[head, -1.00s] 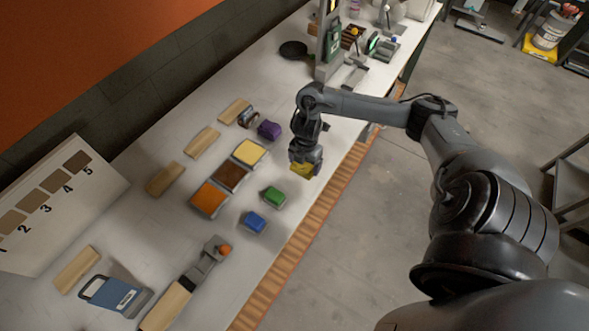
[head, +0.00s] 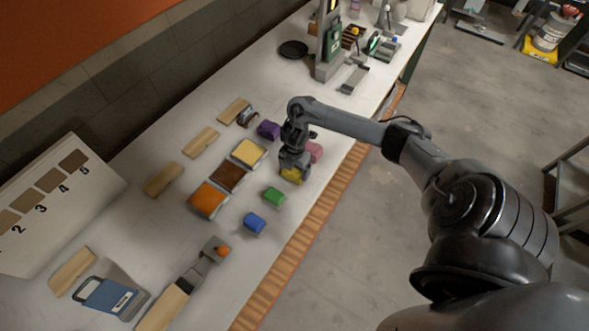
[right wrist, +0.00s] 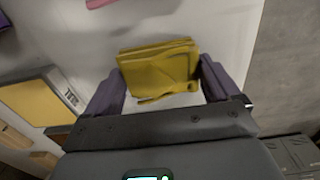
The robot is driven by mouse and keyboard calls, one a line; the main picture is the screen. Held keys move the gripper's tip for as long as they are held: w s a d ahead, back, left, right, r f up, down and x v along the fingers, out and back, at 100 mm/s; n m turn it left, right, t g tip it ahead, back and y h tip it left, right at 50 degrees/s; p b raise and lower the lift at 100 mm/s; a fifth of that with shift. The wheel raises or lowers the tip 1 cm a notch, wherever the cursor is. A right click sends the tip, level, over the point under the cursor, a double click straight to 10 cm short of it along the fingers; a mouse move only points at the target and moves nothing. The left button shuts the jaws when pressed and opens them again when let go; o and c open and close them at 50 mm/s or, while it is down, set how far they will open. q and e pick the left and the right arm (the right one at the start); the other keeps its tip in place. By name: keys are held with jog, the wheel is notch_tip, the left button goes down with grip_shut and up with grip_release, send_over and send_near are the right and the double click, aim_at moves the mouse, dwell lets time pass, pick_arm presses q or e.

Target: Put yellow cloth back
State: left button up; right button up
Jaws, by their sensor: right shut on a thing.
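The yellow cloth (head: 291,175) is a small folded block at the tip of my right gripper (head: 292,170), near the front edge of the white table. In the right wrist view the folded yellow cloth (right wrist: 160,68) sits between the two dark fingers of the right gripper (right wrist: 160,90), which is shut on it. Whether it touches the table is hard to tell. A green cloth (head: 275,196) and a blue cloth (head: 254,223) lie in line with it towards the near end. A pink cloth (head: 314,152) lies just beyond, partly hidden by the gripper. My left gripper is not in view.
Trays of yellow (head: 249,152), brown (head: 228,176) and orange (head: 209,199) colorant stand left of the cloths. Wooden blocks (head: 201,142) line the back. A numbered board (head: 62,205) stands at left. The table's wooden front edge (head: 300,232) is close.

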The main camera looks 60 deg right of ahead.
jog(key=shift+f, duration=0.1)
jog(key=o, duration=0.7)
jog(key=shift+o, duration=0.2)
